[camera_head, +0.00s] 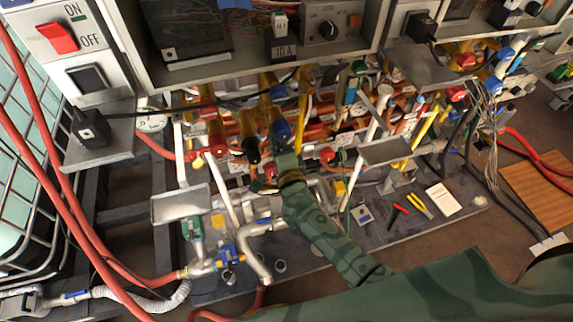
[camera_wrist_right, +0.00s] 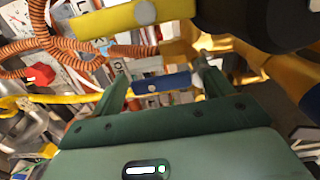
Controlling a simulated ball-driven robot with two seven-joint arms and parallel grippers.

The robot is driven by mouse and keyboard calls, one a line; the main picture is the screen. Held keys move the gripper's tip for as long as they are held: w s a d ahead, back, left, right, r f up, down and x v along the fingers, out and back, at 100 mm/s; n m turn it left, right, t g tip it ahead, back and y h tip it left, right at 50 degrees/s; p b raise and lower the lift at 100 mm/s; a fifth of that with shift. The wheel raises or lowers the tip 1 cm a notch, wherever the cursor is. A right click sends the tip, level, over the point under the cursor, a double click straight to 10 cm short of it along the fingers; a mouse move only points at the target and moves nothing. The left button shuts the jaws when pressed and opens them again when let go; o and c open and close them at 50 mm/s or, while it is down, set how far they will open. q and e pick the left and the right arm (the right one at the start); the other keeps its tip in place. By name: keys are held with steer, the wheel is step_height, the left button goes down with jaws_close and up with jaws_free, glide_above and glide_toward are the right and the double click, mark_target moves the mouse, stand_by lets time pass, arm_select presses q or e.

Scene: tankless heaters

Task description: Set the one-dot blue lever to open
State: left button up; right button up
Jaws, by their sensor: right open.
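A blue lever (camera_wrist_right: 160,84) with one pale round mark shows in the right wrist view. It lies crosswise between the two spread fingers of my right gripper (camera_wrist_right: 162,78), with a gap at least on the left side. Whether the right finger touches it I cannot tell. In the head view my right gripper (camera_head: 287,158) reaches up into the lower middle of the pipework, just below a blue part (camera_head: 281,131). I cannot tell whether that part is the same lever. My left gripper is not in view.
A yellow handle (camera_wrist_right: 130,20) crosses above the blue lever in the wrist view, beside a large black part (camera_wrist_right: 260,22). Orange corrugated hoses (camera_wrist_right: 60,50) lie at the left. Metal boxes (camera_head: 250,50) overhang the pipes. A grey tray (camera_head: 181,204) stands left of my gripper.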

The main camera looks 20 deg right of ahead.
steer(key=s, duration=1.4)
steer(key=shift+s+d+p, duration=0.25)
steer(key=shift+s+p, duration=0.05)
steer(key=shift+s, duration=0.1)
steer(key=s+f+n+g+y+b, duration=0.15)
steer(key=s+f+n+g, duration=0.55)
steer(key=f, duration=0.7)
steer(key=s+f+n+g+y+b, duration=0.1)
steer(key=s+f+n+g+y, duration=0.1)
steer(key=s+f+n, duration=0.8)
steer(key=s+d+f+n+g+h+b, duration=0.2)
steer(key=s+d+f+g, duration=0.2)
steer(key=s+d+f, duration=0.3)
steer(key=s+d+f+n+g+h+b, duration=0.2)
steer(key=s+d+f+g, duration=0.2)
steer(key=s+f, duration=0.7)
step_height(320, 180, down, 3)
steer(key=d, duration=0.2)
steer(key=shift+s+d, duration=0.25)
steer(key=shift+d, duration=0.15)
